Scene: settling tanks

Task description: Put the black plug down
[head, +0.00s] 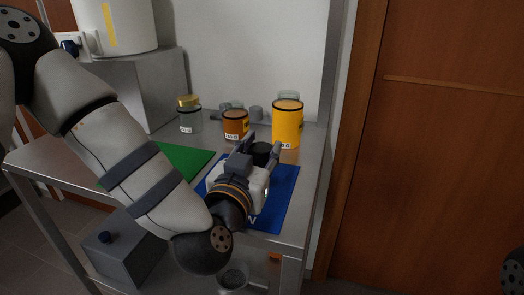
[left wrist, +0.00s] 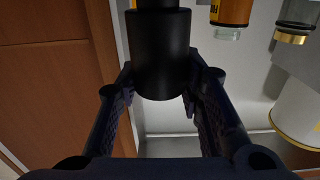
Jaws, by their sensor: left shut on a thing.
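The black plug (head: 263,152) is between the fingers of my left gripper (head: 259,148), which is shut on it. In the left wrist view the plug (left wrist: 160,65) is a dark stepped cylinder between the two finger pads of the gripper (left wrist: 160,85). The gripper is over the blue mat (head: 282,200) on the steel table; whether the plug touches anything below is hidden. My right gripper is not in view.
A yellow jar (head: 287,124), an amber jar (head: 235,125) and a clear jar with a yellow lid (head: 190,118) stand behind the gripper. A green mat (head: 180,162) lies left, partly under my arm. A grey box (head: 150,95) carries a white container (head: 120,25).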

